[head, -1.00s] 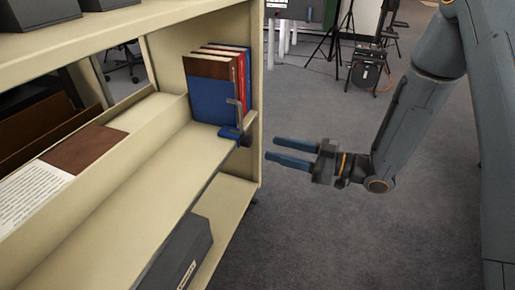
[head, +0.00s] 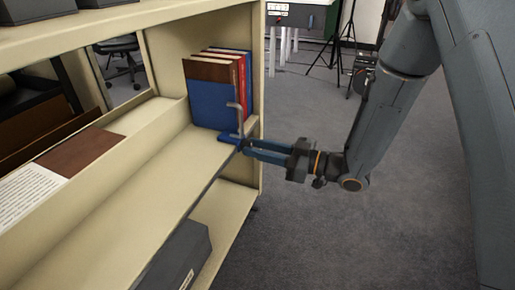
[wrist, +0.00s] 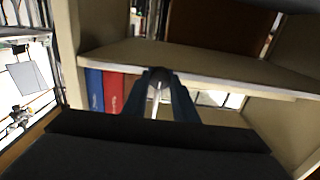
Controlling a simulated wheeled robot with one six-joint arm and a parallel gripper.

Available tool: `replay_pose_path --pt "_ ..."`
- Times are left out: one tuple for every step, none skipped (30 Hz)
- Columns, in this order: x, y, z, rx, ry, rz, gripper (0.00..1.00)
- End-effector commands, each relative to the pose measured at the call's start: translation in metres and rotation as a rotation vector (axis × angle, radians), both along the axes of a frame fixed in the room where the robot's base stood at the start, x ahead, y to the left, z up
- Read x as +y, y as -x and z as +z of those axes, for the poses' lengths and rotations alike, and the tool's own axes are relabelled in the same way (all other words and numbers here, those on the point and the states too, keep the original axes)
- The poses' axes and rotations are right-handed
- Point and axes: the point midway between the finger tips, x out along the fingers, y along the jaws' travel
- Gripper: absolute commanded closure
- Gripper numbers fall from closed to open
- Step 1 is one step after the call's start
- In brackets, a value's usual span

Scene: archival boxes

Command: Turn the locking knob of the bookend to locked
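The bookend (head: 228,139) has a blue base and an upright bent grey metal bar. It stands on the shelf against a row of books, near the shelf's right end. Its small dark locking knob (head: 243,145) sits at the shelf's front edge, partly hidden by my fingertips. My gripper (head: 248,148) reaches in from the right, its two blue fingers apart with tips at the knob. Whether they touch it I cannot tell. In the wrist view my fingers (wrist: 160,82) point at the shelf, with a pale metal bar showing between them.
Blue and red books (head: 212,103) stand behind the bookend; they also show in the wrist view (wrist: 95,90). A dark archival box (head: 180,255) lies on the lower shelf. The shelf's side panel (head: 257,90) rises close to my gripper.

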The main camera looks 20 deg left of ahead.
Motion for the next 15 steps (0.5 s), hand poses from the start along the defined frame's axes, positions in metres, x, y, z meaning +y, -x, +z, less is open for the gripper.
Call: replay_pose_path --pt "-0.0001 -0.0001 -0.0001 0.0 0.0 0.0 0.89" --pt "-0.0002 -0.0001 -0.0001 0.0 0.0 0.0 0.94" --pt "-0.0002 -0.0001 -0.0002 0.0 0.0 0.0 0.97" --pt "-0.0002 -0.0001 -0.0002 0.0 0.0 0.0 0.97" --pt "-0.0003 -0.0001 -0.0002 0.001 0.0 0.0 0.97" --pt "-0.0003 -0.0001 -0.0001 0.003 0.0 0.0 0.97" --pt "-0.0003 0.0 0.0 0.005 0.0 0.0 0.97" --pt "-0.0004 0.0001 0.0 0.009 0.0 -0.001 0.97" --pt "-0.0005 0.0002 0.0002 0.015 0.0 -0.001 0.97" --pt "-0.0005 0.0003 0.0003 0.022 -0.001 -0.001 0.97" --pt "-0.0005 0.0003 0.0005 0.03 -0.001 -0.001 0.97" --pt "-0.0006 0.0004 0.0009 0.044 -0.002 -0.001 0.97" --pt "-0.0006 0.0004 0.0013 0.055 -0.003 -0.001 0.97" --pt "-0.0006 0.0004 0.0017 0.068 -0.004 -0.001 0.97" --pt "-0.0006 0.0005 0.0018 0.09 -0.006 -0.001 0.97"
